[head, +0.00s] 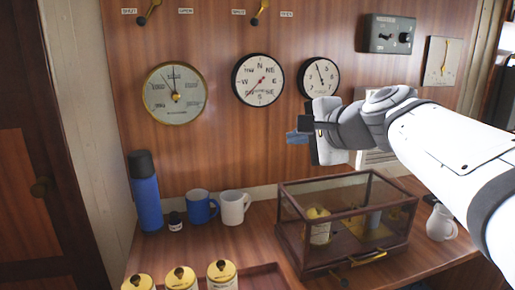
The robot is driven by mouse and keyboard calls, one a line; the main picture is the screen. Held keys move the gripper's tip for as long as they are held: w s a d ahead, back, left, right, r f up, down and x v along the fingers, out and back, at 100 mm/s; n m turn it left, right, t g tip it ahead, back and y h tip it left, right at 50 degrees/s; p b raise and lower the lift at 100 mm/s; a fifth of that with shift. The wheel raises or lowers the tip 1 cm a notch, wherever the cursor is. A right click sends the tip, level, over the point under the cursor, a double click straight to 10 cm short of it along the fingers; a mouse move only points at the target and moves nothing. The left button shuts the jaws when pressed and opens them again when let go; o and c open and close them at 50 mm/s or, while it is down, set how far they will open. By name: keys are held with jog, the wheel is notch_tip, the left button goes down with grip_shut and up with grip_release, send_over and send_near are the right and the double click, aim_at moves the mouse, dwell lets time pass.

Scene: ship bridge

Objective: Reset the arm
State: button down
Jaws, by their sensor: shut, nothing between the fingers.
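My gripper (299,136) is in the air in front of the wood-panelled wall, above the glass case, at the end of my white arm that reaches in from the right. It points left, and its fingers look small and close together. It holds nothing. The fingers are seen from the side and partly hidden by the gripper's body.
Below stands a wood-framed glass case (288,222) on the counter. A blue flask (146,200), a blue mug (199,208), a white mug (233,208) and a white jug (440,223) stand around it. Several gold-lidded jars (181,279) are in front. Dials (258,80) hang behind.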

jog(key=s+d+f+n+g+h+p, duration=0.3)
jog(key=s+f+n, duration=0.3)
jog(key=s+f, duration=0.3)
jog(key=s+d+f+n+g+h+p, duration=0.3)
jog(key=s+f+n+g, duration=0.3)
jog(key=f, duration=0.8)
jog(key=s+d+h, duration=0.1)
jog(key=s, duration=0.2)
jog(key=shift+s+n, duration=0.3)
jog(key=shift+n, duration=0.1)
